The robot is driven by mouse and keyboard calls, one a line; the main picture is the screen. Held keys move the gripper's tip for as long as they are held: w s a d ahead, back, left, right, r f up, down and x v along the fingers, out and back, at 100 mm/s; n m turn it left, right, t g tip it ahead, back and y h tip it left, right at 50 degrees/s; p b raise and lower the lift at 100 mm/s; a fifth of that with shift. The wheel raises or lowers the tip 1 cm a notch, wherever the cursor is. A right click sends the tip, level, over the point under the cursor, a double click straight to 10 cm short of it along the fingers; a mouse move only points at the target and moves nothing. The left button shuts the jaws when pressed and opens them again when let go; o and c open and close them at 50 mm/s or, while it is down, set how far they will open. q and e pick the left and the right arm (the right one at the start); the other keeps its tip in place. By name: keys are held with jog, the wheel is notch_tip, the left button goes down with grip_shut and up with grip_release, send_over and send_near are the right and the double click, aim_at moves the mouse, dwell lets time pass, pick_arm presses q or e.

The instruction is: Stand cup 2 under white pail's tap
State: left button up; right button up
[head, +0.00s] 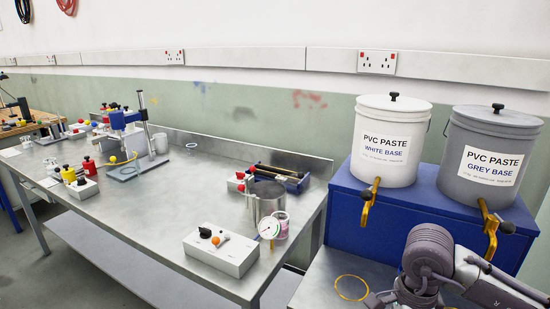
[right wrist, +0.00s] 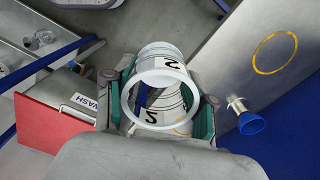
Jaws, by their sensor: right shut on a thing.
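The white pail (head: 390,140), labelled "PVC PASTE WHITE BASE", stands on a blue stand. Its yellow tap (head: 369,203) hangs over the stand's front. A yellow ring (head: 338,291) is marked on the metal bench below and in front of that tap; a yellow ring also shows at upper right in the right wrist view (right wrist: 257,64). My right gripper (right wrist: 160,104) is shut on cup 2 (right wrist: 158,76), a pale cup with a "2" label, its open rim facing the camera. The ring is clear of the cup. In the head view my right arm hides the cup. My left gripper is not in view.
The grey pail (head: 488,160) with its own tap (head: 490,232) stands to the right. The blue stand (head: 335,215) backs the bench. A long bench (head: 150,222) holds equipment at left.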

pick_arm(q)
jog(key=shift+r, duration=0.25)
pick_arm(e)
jog(key=s+a+n, duration=0.2)
jog(key=a+n, duration=0.1)
jog(key=n, duration=0.7)
jog(key=s+a+n, duration=0.2)
jog(key=a+n, duration=0.1)
jog(key=n, duration=0.7)
jog(key=shift+s+n, duration=0.3)
jog(key=shift+s, duration=0.05)
